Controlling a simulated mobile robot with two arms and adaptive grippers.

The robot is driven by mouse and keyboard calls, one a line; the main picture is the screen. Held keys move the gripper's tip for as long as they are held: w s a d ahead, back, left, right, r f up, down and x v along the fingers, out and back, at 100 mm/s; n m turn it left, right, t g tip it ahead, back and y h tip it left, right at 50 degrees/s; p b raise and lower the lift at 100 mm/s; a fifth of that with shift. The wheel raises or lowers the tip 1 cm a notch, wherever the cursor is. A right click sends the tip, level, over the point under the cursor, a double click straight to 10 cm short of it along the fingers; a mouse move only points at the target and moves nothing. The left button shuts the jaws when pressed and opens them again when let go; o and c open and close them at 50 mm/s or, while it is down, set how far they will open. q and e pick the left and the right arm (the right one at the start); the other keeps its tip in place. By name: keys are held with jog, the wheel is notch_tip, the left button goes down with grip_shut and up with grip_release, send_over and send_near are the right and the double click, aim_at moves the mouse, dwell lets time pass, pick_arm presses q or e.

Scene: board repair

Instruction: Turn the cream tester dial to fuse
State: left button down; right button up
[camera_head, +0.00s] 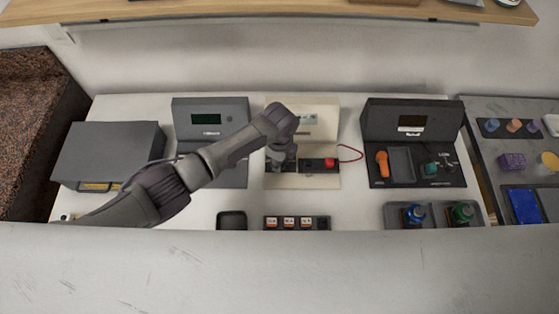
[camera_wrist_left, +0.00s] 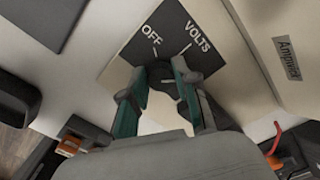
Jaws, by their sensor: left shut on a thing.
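The cream tester (camera_head: 318,108) stands at the back middle of the table, with a cream base in front of its upright panel. My left gripper (camera_head: 282,163) reaches down onto the left part of that base and hides the dial in the head view. In the left wrist view my left gripper (camera_wrist_left: 161,76) is shut on the dark dial (camera_wrist_left: 163,85), one finger on each side. A black dial plate (camera_wrist_left: 170,38) shows the words OFF and VOLTS beyond the fingertips. Any fuse mark is hidden, and I cannot tell which mark the dial points to.
A red button (camera_head: 329,162) and red lead (camera_head: 350,153) are right of my gripper. A grey instrument (camera_head: 210,112) is left, a dark station (camera_head: 410,118) right. A strip of small modules (camera_head: 297,223) and a small black tray (camera_head: 231,220) lie in front.

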pick_arm(q)
jog(key=shift+m, duration=1.5)
jog(key=c, duration=0.9)
grip_release()
jog(key=shift+o, duration=0.2)
notch_tip(320, 180, up, 12)
